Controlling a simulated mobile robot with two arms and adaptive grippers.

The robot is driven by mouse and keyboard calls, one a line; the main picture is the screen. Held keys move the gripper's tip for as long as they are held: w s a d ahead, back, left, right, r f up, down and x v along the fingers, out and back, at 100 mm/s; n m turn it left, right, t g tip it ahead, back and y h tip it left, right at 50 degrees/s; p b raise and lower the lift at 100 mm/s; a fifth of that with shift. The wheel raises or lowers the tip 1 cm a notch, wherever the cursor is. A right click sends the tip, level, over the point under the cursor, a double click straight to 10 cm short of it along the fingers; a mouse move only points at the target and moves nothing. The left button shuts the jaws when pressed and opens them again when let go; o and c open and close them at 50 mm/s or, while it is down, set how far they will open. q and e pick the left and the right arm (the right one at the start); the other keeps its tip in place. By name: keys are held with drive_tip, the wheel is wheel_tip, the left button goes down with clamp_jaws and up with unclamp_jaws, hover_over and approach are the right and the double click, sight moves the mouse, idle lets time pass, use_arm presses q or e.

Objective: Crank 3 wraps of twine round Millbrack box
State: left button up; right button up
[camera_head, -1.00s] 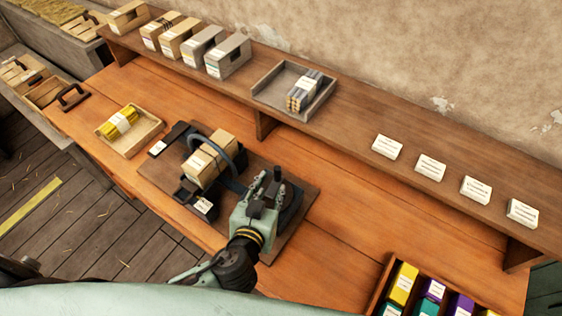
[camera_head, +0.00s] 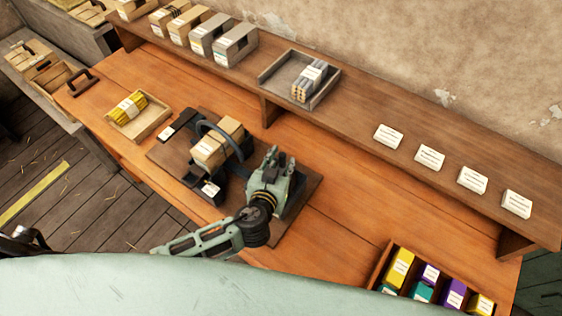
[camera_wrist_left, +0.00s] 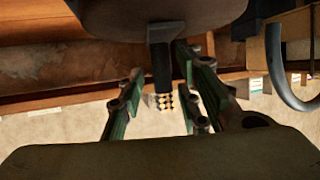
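A tan box (camera_head: 212,152) with a white label sits in the black cradle of the press on its brown base board (camera_head: 165,158). A dark ring (camera_head: 236,140) arches around the box. I cannot make out twine on the box. My left gripper (camera_head: 277,160) is right of the box, over the crank side of the base. In the left wrist view its two green fingers (camera_wrist_left: 165,100) are spread, with a black upright handle (camera_wrist_left: 161,62) between them and gaps showing on both sides. The crank wheel is mostly hidden by the gripper. My right gripper does not show.
A wooden tray (camera_head: 163,128) with a yellow bundle stands left of the press. The raised shelf (camera_head: 350,120) holds several boxes, a grey tray (camera_head: 264,84) with a grey bundle, and white cards. An open box (camera_head: 376,272) of coloured packs is at lower right. The bench between is clear.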

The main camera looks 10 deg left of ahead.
use_arm(q)
drive_tip(key=c, duration=0.4)
clamp_jaws()
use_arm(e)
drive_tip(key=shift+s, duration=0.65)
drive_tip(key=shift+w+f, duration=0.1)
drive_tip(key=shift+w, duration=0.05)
use_arm(q)
drive_tip(key=shift+m+h, duration=0.4)
